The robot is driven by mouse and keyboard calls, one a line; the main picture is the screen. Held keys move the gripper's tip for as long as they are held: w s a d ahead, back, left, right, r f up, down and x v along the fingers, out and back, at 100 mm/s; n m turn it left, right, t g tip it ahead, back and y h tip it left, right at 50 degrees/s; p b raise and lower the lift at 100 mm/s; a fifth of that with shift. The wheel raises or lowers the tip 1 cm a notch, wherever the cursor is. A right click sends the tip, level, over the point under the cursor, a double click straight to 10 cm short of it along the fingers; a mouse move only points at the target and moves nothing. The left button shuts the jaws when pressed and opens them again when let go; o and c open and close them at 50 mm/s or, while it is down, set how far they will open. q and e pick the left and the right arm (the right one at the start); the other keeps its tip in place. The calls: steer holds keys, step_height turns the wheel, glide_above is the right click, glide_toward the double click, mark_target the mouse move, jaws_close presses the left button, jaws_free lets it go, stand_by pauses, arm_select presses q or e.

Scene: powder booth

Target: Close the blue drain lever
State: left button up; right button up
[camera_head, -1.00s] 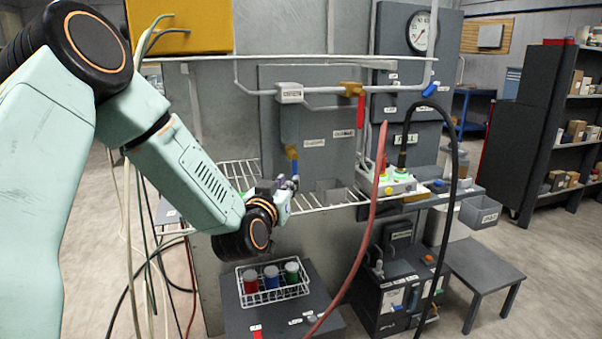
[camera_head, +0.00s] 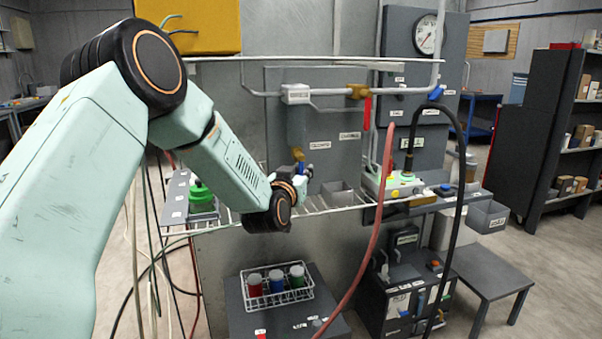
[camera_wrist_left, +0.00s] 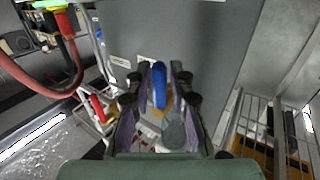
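The blue drain lever (camera_wrist_left: 159,85) stands between the two fingers of my left gripper (camera_wrist_left: 157,82) in the left wrist view, with brass valve metal (camera_wrist_left: 167,104) behind it. The fingers are apart, with a gap showing on each side of the lever. In the head view, my left gripper (camera_head: 302,176) is at the brass valve (camera_head: 298,153) below the vertical grey cylinder (camera_head: 297,125). The blue lever is mostly hidden there by the gripper. My right gripper is not in view.
A wire shelf (camera_head: 328,204) runs just below my left gripper. A red-handled valve (camera_head: 366,112) is on the pipe to the right. A red hose (camera_head: 371,235) and black hose (camera_head: 464,165) hang at the right. A wire rack (camera_head: 250,300) holds coloured jars below.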

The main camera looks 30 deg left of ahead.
arm_select(q)
steer(key=shift+c, duration=0.2)
jaws_close()
steer(key=shift+w+d+f+n+b, duration=0.1)
steer(key=shift+w+f+n+b, duration=0.15)
steer(key=shift+b, duration=0.5)
steer(key=shift+w+d+r+n+g+y+b, duration=0.2)
steer(key=shift+w+d+r+n+y+b, duration=0.3)
steer(key=shift+n+y+b, duration=2.45)
steer(key=shift+w+d+r+n+g+y+b, duration=0.25)
steer(key=shift+r+n+y+b, duration=0.95)
steer(key=shift+n+b, duration=2.95)
steer(key=shift+w+d+r+n+g+y+b, duration=0.15)
steer(key=shift+w+d+n+y+b, duration=0.25)
steer(key=shift+n+y+b, duration=3.3)
steer(key=n+h+p, duration=0.2)
steer(key=n+p, duration=0.1)
